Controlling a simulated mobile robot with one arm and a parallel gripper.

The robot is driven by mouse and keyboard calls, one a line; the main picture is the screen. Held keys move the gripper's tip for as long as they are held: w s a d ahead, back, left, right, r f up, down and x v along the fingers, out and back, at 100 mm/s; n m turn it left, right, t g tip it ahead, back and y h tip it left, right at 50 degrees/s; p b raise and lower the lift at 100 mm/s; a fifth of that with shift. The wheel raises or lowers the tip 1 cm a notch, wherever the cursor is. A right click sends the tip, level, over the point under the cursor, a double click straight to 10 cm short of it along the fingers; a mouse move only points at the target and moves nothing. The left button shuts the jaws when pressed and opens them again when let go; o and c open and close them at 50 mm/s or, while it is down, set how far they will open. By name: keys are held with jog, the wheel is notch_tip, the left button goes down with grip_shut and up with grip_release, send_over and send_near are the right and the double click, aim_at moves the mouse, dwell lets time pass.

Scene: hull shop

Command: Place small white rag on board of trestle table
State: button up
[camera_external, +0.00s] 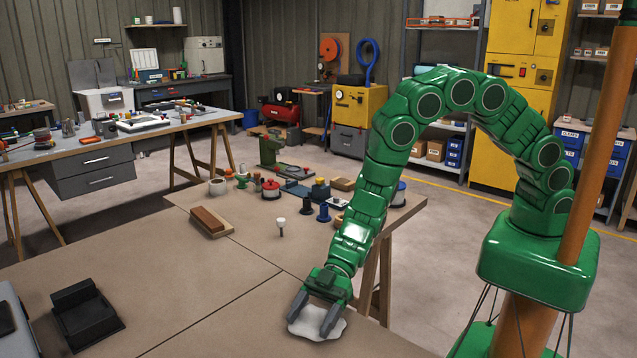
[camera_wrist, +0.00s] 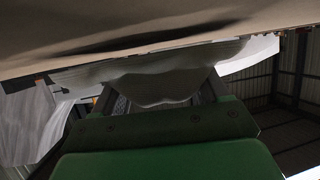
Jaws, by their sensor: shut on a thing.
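A small white rag (camera_external: 303,328) is at the near right part of the trestle table's board (camera_external: 215,322). My gripper (camera_external: 314,316) is low over the board, its two grey fingers pointing down and shut on the rag. The rag spreads out around the fingertips and seems to touch the board or lie just above it; I cannot tell which. In the wrist view the rag (camera_wrist: 165,80) hangs in folds between the fingers, with the tan board surface (camera_wrist: 90,30) close along the top of the picture.
A black tray-like object (camera_external: 85,315) lies at the left. The board's middle is clear. Its right edge is near my gripper.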

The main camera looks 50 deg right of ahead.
jog(key=shift+f, duration=0.25)
jog(key=shift+f, duration=0.2)
jog(key=o, duration=1.1)
jog(key=shift+c, duration=0.2)
jog(key=shift+v, duration=3.9)
jog(key=shift+d, duration=0.1)
